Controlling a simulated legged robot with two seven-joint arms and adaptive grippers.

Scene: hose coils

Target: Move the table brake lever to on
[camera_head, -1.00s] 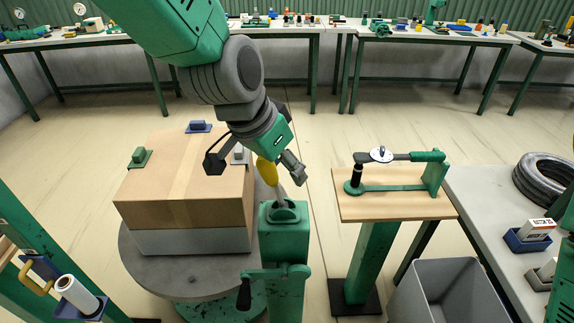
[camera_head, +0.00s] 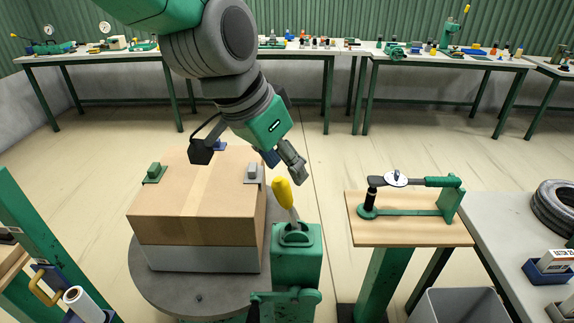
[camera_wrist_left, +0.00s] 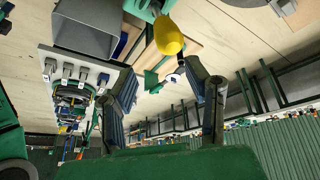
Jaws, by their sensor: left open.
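The brake lever has a yellow knob (camera_head: 283,193) on a grey shaft that rises from a green post (camera_head: 297,252) beside the round turntable (camera_head: 160,290). The lever leans a little to the left in the head view. My left gripper (camera_head: 281,162) is open and empty, just above and beyond the knob, apart from it as far as I can tell. In the left wrist view the yellow knob (camera_wrist_left: 168,38) shows ahead of the two spread fingers (camera_wrist_left: 163,85). The lever's lower part is largely out of that view. My right gripper is not in view.
A cardboard box (camera_head: 190,215) with small blocks on top sits on the turntable. To the right are a wooden stand (camera_head: 405,232) with a green clamp lever (camera_head: 440,182), a grey bin (camera_head: 457,305) and a side table (camera_head: 510,235). Floor beyond is clear.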

